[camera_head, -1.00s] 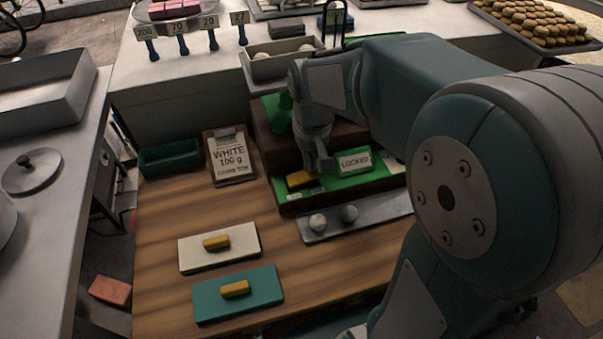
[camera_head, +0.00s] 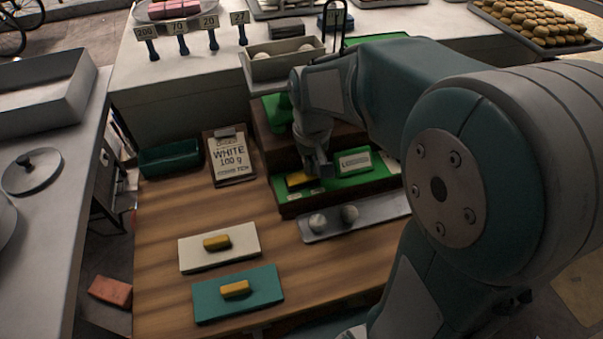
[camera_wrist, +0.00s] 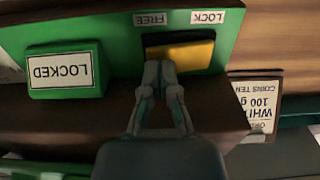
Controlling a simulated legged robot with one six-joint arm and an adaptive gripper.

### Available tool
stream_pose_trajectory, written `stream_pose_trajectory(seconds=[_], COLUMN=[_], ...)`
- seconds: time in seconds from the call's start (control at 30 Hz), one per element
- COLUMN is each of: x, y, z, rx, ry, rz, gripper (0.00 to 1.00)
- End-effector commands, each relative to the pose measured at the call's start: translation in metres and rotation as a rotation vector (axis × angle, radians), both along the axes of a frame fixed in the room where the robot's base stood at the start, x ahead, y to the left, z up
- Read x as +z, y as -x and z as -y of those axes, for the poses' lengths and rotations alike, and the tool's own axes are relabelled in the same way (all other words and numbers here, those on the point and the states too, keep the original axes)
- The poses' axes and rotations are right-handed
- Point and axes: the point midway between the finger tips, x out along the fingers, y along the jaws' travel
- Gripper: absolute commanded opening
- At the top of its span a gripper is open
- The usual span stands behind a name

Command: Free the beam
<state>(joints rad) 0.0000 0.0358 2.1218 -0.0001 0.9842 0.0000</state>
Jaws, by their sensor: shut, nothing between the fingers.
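A green-topped brown stand (camera_head: 342,192) is at the back of the wooden table, with a yellow slider (camera_head: 299,179) on its left part. In the wrist view, turned upside down, the slider (camera_wrist: 190,55) sits in a dark slot under labels FREE (camera_wrist: 151,19) and LOCK (camera_wrist: 208,17). A raised plate (camera_wrist: 63,70) reads LOCKED; it also shows in the head view (camera_head: 356,160). My gripper (camera_wrist: 160,68) is shut and empty, its fingertips over the slider's FREE-side end. I cannot tell whether they touch it. The beam is not clearly visible; my arm hides part of the stand.
A grey tray (camera_head: 335,228) with two pale balls lies in front of the stand. A white block (camera_head: 190,257) and a teal block (camera_head: 262,299) with yellow bars lie nearer. A clipboard (camera_head: 232,172) and a green bin (camera_head: 170,160) are left of the stand.

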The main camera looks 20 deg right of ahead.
Motion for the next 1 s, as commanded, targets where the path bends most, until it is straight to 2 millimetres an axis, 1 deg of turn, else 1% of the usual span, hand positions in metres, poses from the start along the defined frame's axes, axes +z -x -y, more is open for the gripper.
stream_pose_trajectory(seconds=[0.5,1.0], x=[-0.005,0.028], y=[0.0,-0.001], z=[0.0,0.0], rx=[0.0,0.0], ry=[0.0,0.0], rz=[0.001,0.002], gripper=[0.0,0.0])
